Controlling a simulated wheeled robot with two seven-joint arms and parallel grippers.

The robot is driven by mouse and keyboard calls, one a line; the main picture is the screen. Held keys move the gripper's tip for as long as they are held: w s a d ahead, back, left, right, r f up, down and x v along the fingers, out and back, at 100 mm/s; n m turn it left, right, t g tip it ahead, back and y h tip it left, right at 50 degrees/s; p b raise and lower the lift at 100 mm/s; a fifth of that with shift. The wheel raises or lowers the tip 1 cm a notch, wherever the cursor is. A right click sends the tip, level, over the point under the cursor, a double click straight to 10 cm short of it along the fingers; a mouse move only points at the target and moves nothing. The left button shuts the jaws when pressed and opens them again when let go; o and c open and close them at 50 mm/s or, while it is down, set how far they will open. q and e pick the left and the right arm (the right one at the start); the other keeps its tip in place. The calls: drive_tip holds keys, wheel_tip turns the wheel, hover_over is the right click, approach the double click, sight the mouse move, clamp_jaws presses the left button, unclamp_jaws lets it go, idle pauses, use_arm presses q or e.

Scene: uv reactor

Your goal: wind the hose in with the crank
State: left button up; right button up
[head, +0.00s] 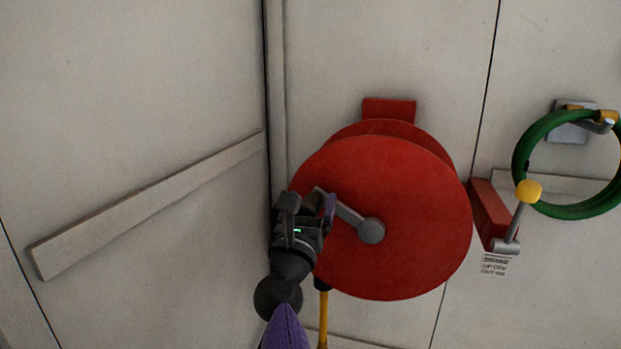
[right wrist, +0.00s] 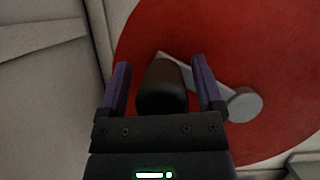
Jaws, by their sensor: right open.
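A red hose reel (head: 410,240) is mounted on the wall in the middle of the head view. Its grey crank arm (head: 348,213) runs from the hub (head: 371,230) up and left. In the right wrist view the crank's dark handle (right wrist: 162,88) points toward the camera. My right gripper (head: 316,203) is open, with one finger on each side of the handle and visible gaps between. A yellow hose (head: 323,320) hangs below the reel, partly hidden by my right arm. My left gripper is not in view.
A red box (head: 490,212) with a yellow-knobbed lever (head: 528,191) is on the wall right of the reel. A green coiled hose (head: 522,150) hangs at the far right. A pale rail (head: 150,205) slants across the left wall, near the corner.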

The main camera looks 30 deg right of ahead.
drive_tip(key=shift+s+a+r, duration=0.1)
drive_tip(key=shift+r, duration=0.05)
drive_tip(key=shift+s+a, duration=0.15)
drive_tip(key=shift+s, duration=0.15)
drive_tip(key=shift+c, duration=0.5)
drive_tip(key=c, duration=0.5)
clamp_jaws()
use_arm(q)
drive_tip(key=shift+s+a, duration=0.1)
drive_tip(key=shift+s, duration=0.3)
